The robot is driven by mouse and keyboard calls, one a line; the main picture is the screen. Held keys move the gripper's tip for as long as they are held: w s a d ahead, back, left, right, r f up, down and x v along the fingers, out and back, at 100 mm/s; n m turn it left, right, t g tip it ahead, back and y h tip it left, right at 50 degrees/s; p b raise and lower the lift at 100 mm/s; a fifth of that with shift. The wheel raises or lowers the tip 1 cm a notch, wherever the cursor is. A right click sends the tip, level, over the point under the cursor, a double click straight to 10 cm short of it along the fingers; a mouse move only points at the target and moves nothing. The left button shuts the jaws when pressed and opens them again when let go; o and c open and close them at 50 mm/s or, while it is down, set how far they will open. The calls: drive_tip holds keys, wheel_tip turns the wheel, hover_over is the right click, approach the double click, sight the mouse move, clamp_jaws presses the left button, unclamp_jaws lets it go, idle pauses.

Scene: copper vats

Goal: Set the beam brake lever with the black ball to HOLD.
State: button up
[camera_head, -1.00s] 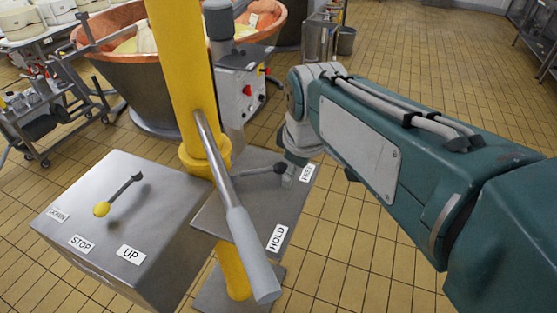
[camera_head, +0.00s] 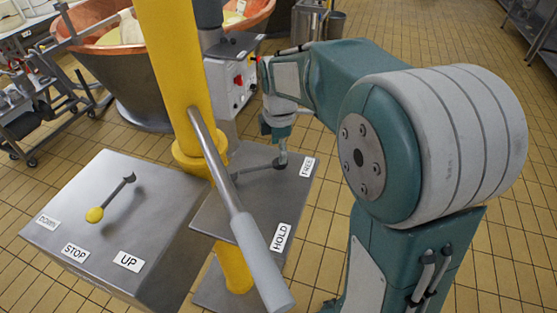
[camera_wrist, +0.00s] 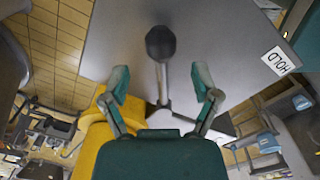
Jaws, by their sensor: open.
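The beam brake lever is a thin dark rod (camera_head: 250,171) over a grey metal plate (camera_head: 225,212), pointing to the FREE label (camera_head: 307,167). The HOLD label (camera_head: 281,237) is at the plate's near right corner. In the wrist view the lever's black ball (camera_wrist: 160,43) lies centred between the two finger lines, a little beyond the fingertips in the picture. My gripper (camera_wrist: 161,82) is open, with one finger on each side of the lever line. In the head view my gripper (camera_head: 282,150) is above the lever's end and partly hides the ball. I cannot tell whether it touches.
A yellow post (camera_head: 178,85) rises by the plate. A long grey-handled bar (camera_head: 258,255) slants across in front. A left box (camera_head: 125,215) carries a yellow-ball lever (camera_head: 95,214) and DOWN, STOP, UP labels. A copper vat (camera_head: 125,70) stands behind.

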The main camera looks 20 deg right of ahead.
sight(265, 167)
drive_tip(key=shift+f, duration=2.35)
clamp_jaws()
